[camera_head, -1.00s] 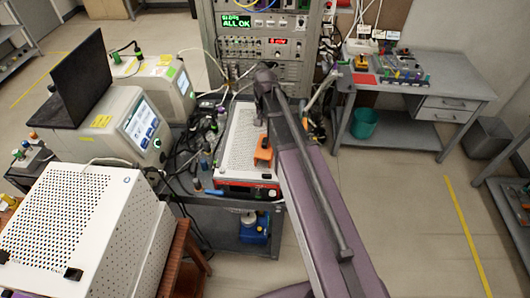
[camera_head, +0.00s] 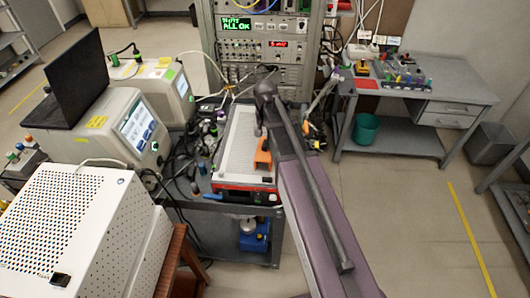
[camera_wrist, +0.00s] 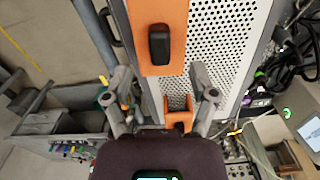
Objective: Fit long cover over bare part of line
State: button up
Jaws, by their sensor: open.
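My gripper (camera_wrist: 163,84) is open in the wrist view, its two grey fingers spread above a white perforated instrument top. No object shows held between them. An orange piece (camera_wrist: 175,60) with a black knob (camera_wrist: 160,43) lies beyond the fingertips. A smaller orange part (camera_wrist: 178,117) shows between the fingers, close to my wrist. In the head view, orange also shows on the instrument top (camera_head: 236,140), at the orange piece (camera_head: 262,160) beside my arm. My arm hides part of that top, and the fingers are not clear there. I cannot tell which thing is the long cover or the bare line.
The instrument stands on a dark cart with cables and small tools crowded along its left side. A white perforated box (camera_head: 70,215) fills the front left. A rack (camera_head: 262,45) stands behind. A grey workbench (camera_head: 425,95) is at the right, with open floor before it.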

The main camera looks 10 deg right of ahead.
aim_at(265, 143)
jog(key=shift+f, duration=0.15)
notch_tip(265, 143, down, 5)
jog(key=b, duration=0.5)
jog(key=shift+w, duration=0.1)
dwell(0.6)
grip_shut()
